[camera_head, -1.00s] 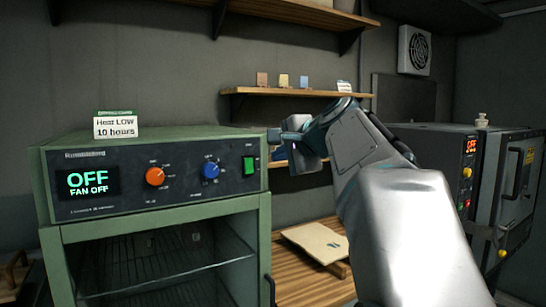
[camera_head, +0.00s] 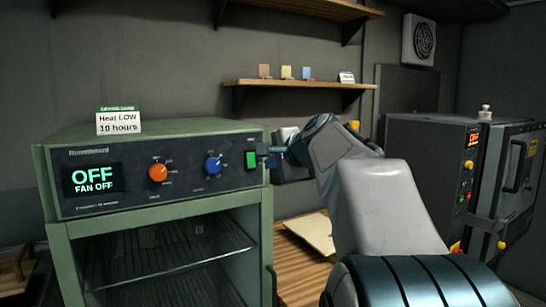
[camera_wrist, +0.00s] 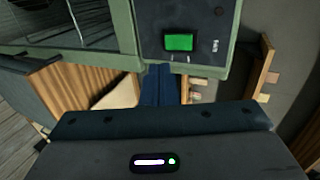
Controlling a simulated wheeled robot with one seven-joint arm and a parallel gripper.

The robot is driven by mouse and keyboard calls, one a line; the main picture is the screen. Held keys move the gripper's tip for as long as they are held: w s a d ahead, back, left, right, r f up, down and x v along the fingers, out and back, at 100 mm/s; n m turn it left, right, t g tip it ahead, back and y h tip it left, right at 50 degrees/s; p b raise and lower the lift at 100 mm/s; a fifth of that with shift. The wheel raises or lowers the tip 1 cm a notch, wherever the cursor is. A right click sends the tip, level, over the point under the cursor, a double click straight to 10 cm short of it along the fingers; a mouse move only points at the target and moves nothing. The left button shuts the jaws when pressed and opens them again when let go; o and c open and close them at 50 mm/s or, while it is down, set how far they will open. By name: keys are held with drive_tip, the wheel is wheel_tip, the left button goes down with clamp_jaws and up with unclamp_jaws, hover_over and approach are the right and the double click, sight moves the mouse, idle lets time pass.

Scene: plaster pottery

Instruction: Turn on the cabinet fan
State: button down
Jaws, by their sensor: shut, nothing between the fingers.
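The green drying cabinet (camera_head: 160,222) stands at the left in the head view. Its dark panel has a display (camera_head: 93,180) reading OFF and FAN OFF, an orange knob (camera_head: 158,172), a blue knob (camera_head: 213,165) and a green switch (camera_head: 250,159) near the right end. My gripper (camera_head: 262,152) is shut and empty at the panel's right end, close to the green switch. Whether it touches the panel is unclear. In the wrist view my dark blue fingers (camera_wrist: 160,85) are together, just below the green switch (camera_wrist: 179,42).
A card (camera_head: 118,121) reading Heat LOW 10 hours stands on the cabinet. A dark kiln (camera_head: 440,170) stands at the right. A wall shelf (camera_head: 295,83) with small tiles is behind. A pale board (camera_head: 312,232) lies on the wooden bench (camera_head: 300,275).

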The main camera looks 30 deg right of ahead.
sight(252, 167)
drive_tip(key=x, duration=0.2)
drive_tip(key=p+x, duration=0.1)
drive_tip(key=x, duration=0.2)
drive_tip(key=r+p+x, duration=0.1)
drive_tip(key=x, duration=0.2)
drive_tip(key=shift+w, duration=0.4)
drive_tip(key=shift+a+f, duration=0.1)
